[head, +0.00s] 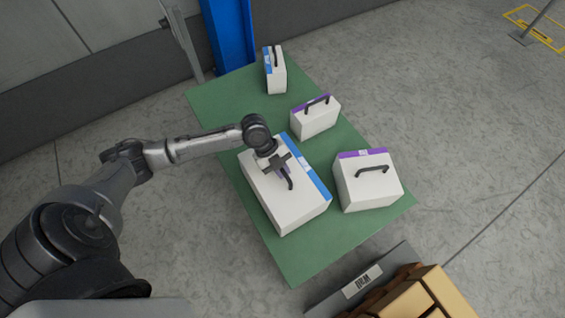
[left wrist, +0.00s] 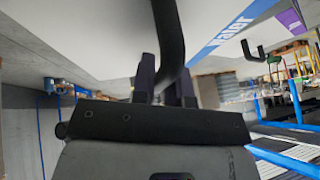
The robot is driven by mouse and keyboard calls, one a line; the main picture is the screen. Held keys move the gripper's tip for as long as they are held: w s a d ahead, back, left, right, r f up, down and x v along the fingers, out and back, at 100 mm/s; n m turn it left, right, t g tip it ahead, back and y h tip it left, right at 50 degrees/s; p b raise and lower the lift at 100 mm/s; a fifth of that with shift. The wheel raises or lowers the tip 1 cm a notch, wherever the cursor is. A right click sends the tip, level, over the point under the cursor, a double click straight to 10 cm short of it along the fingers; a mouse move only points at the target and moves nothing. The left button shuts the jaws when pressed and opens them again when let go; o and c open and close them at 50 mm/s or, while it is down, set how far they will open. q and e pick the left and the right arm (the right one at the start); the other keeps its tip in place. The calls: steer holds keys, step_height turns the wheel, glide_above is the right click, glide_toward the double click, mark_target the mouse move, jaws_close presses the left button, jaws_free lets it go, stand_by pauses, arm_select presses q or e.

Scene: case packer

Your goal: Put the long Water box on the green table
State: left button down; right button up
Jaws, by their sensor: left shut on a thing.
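The long Water box (head: 265,202) is white with a blue band along one edge. It is over the near left part of the green table (head: 292,268); I cannot tell whether it rests on it or hangs just above. My left gripper (head: 285,174) is above the box, shut on its dark handle. In the left wrist view the fingers (left wrist: 165,88) close around the handle, and the word "Water" shows on the box's blue band (left wrist: 232,32). My right gripper is not in view.
A smaller blue-banded white box (head: 277,76) stands at the table's far end. Two purple-banded white boxes, a small one (head: 315,121) and a larger one (head: 369,190), stand right of the long box. Brown cartons (head: 420,298) are at bottom right. A blue post (head: 230,35) stands behind the table.

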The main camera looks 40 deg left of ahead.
arm_select(q)
steer(key=shift+w+f+b, duration=0.1)
steer(key=shift+f+b, duration=0.3)
steer(key=shift+f, duration=1.75)
steer(key=c, duration=1.5)
jaws_free()
steer(key=shift+f, duration=0.15)
steer(key=shift+c, duration=0.2)
steer(key=o, duration=0.4)
